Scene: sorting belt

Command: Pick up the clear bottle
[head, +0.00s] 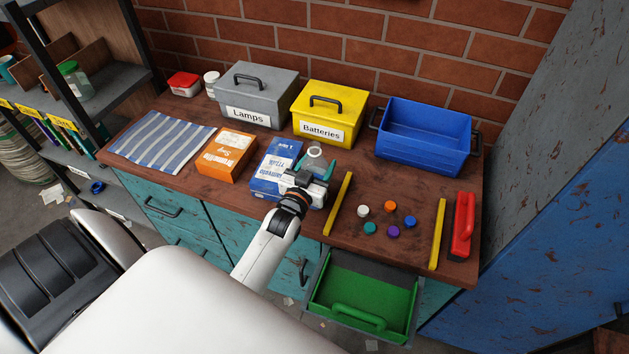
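The clear bottle (315,158) with a pale cap stands on the brown worktop, just right of the blue and white box. My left gripper (315,168) reaches it from the front. Its two fingertips are spread apart, one on each side of the bottle. I cannot tell whether they touch it. The wrist and gripper body hide the bottle's lower part. My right gripper is not in view.
An orange box (227,153) and blue-white box (277,168) stand left of the gripper. A grey Lamps box (262,88), yellow Batteries box (326,103) and blue bin (424,125) stand behind. Yellow bars flank several caps (392,206). A green drawer (365,290) hangs open in front.

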